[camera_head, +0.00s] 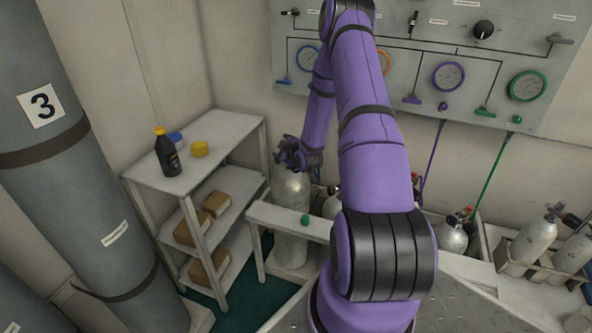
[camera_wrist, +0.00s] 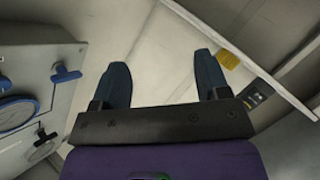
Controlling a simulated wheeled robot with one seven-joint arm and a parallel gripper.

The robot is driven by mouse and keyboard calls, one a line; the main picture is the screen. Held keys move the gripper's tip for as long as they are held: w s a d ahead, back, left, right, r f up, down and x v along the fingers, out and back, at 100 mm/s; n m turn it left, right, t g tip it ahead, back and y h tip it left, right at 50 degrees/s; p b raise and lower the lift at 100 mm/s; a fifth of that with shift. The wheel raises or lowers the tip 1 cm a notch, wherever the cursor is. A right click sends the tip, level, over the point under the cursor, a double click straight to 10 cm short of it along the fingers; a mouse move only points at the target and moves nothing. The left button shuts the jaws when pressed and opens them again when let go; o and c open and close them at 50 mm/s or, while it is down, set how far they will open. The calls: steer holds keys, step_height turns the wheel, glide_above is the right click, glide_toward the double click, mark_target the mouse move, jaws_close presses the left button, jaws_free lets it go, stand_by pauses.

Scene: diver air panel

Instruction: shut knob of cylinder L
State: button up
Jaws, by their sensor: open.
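A pale grey gas cylinder (camera_head: 290,188) stands upright between the shelf and the low bench, under my gripper (camera_head: 296,157) in the head view. My gripper and wrist cover its top, so its valve and knob are hidden. No letter L is readable on any cylinder, so I cannot tell for sure which is cylinder L. In the wrist view my gripper (camera_wrist: 163,78) is open, with its two dark fingers wide apart. I cannot tell whether the gripper touches the cylinder.
A shelf (camera_head: 240,128) at left carries a black bottle (camera_head: 168,152), a yellow tin (camera_head: 199,149) and boxes below. The bench (camera_head: 268,217) bears a green cap (camera_head: 304,219). The wall panel (camera_head: 397,58) has gauges and levers. Smaller cylinders (camera_head: 531,243) stand right.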

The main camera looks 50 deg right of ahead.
steer(key=t+h, duration=0.1)
steer(key=h, duration=0.1)
glide_above(297, 170)
steer(key=s+a, duration=0.4)
steer(key=a, duration=0.1)
step_height(297, 170, down, 8)
steer(key=s+f+m+t+h, duration=0.1)
steer(key=s+f+m+h, duration=0.1)
steer(key=s+f, duration=0.35)
steer(key=x, duration=1.2)
steer(key=shift+s+d+f, duration=0.1)
steer(key=shift+d+f, duration=0.1)
steer(key=shift+f, duration=0.15)
steer(key=c, duration=0.9)
